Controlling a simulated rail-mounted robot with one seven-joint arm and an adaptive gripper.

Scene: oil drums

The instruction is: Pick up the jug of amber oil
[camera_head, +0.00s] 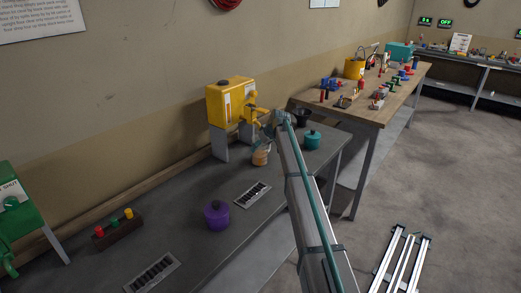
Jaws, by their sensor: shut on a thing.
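The jug of amber oil (261,157) is a small orange-tan vessel on or just above the grey bench, in front of the yellow drum. I cannot tell whether its base touches the bench. My gripper (265,142) is at the top of the jug and shut on it. The fingers are small and partly hidden behind my arm, so the exact grip does not show. The yellow drum (228,103) stands on grey legs behind and left of the jug, with its tap toward my arm.
A purple lidded pot (216,215), a teal lidded pot (312,140) and a dark vessel (302,118) stand on the bench. Grates (252,194) are set in its top. A green drum (15,210) and colored buttons (114,228) are left. A cluttered wooden table (405,92) is behind right.

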